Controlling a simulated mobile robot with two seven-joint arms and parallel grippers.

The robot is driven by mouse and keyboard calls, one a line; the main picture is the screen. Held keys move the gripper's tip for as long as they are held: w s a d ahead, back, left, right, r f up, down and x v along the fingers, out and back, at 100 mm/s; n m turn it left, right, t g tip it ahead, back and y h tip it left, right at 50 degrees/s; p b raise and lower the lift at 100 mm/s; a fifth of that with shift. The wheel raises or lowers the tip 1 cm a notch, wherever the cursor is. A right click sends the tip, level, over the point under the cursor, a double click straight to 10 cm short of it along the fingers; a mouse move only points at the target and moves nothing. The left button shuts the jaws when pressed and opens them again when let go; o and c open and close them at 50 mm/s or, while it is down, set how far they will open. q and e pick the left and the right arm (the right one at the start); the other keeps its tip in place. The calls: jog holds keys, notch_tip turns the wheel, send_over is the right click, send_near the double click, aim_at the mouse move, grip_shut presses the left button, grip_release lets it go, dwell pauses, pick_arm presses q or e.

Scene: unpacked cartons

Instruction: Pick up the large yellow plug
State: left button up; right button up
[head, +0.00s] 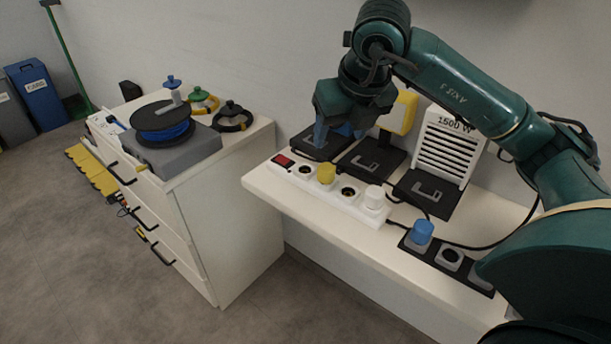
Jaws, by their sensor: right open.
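A yellow plug (326,173) sits upright in the white power strip (338,190) on the bench, between two dark round sockets. My right gripper (333,134) hangs fingers down over the leftmost black pad, behind the strip and apart from the yellow plug. It is open, with blue fingertips, and I see nothing held between them. A white plug (374,197) sits at the right end of the same strip. My left gripper is not in view.
A yellow panel (402,112) and a white slatted heater (450,145) stand behind the black pads. A dark strip (447,258) with a blue plug (422,232) lies to the right.

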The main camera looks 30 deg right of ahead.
aim_at(328, 168)
jog(key=x, duration=1.3)
jog(key=shift+s, duration=0.1)
jog(key=shift+c, duration=0.3)
jog(key=shift+r, duration=0.1)
grip_shut()
